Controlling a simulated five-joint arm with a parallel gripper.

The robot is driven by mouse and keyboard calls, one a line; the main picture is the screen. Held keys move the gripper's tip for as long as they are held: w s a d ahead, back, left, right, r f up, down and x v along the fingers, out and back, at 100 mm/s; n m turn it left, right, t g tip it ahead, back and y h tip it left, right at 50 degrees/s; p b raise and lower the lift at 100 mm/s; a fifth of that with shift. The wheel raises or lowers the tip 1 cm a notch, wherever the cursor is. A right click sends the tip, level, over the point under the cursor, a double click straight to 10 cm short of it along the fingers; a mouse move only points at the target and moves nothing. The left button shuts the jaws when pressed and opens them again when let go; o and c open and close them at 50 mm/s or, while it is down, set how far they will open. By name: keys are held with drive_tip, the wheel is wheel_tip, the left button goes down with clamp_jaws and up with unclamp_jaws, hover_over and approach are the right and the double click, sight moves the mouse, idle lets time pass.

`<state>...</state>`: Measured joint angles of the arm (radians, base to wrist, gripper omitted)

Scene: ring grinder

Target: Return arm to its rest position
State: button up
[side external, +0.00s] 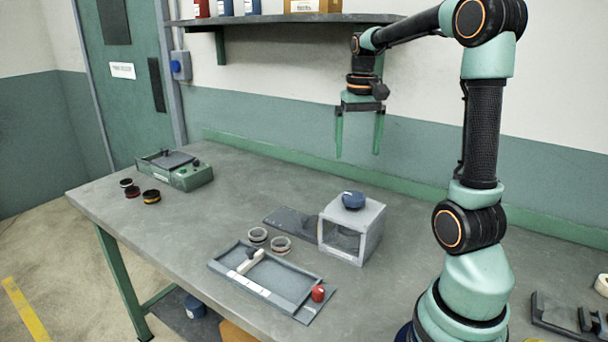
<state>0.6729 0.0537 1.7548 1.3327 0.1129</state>
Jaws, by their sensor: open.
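My gripper (358,133) hangs high above the table, its two long green fingers pointing down and spread apart. It is open with nothing between the fingers. My arm reaches from its base at the lower right, up and then left to the gripper. The gripper appears in the picture above the grey box with a dark blue knob (353,200) and touches nothing.
A shelf (280,18) runs along the wall behind.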

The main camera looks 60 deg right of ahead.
drive_tip(key=shift+r, duration=0.1)
drive_tip(key=s+a+f+n+t, duration=0.1)
drive_tip(key=a+n+t, duration=0.4)
drive_tip(key=a, duration=1.8)
drive_tip(key=n, duration=0.4)
drive_tip(key=shift+a+t, duration=0.3)
drive_tip(key=shift+d, duration=0.15)
